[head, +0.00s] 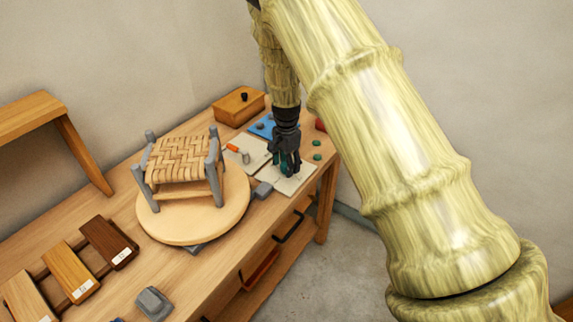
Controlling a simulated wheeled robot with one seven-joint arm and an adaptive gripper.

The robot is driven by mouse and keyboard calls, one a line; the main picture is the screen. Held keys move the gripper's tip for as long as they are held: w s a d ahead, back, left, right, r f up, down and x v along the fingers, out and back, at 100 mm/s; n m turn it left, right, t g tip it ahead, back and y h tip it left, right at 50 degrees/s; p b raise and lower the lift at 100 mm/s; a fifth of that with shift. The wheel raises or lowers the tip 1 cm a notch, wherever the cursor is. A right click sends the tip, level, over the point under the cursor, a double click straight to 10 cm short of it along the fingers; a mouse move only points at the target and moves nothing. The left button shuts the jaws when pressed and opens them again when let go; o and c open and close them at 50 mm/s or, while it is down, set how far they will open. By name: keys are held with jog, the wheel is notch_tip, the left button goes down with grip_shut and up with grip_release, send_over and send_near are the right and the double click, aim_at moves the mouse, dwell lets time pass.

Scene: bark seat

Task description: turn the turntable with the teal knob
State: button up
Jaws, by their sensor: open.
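The turntable (185,230) is a round, pale wooden disc on the workbench. A small stool (180,162) with a woven bark seat and grey legs stands upright on it. A grey block-like piece (262,190) sits at the disc's right edge. My gripper (287,168) points down over a pale square sheet to the right of the turntable, apart from the disc. It is open, and a bit of teal (283,160) shows at its fingers. I cannot tell whether this is the teal knob or whether the fingers touch it.
A wooden box (239,106) with a dark knob stands at the back. A blue tray (262,126), an orange-handled tool (238,152) and green discs (317,156) lie near my gripper. Labelled wood samples (108,242) and a grey block (153,301) are in front. A wooden shelf (70,140) stands left.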

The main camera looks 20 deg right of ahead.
notch_tip(320, 180, up, 11)
jog(key=shift+r, duration=0.15)
dwell(0.6)
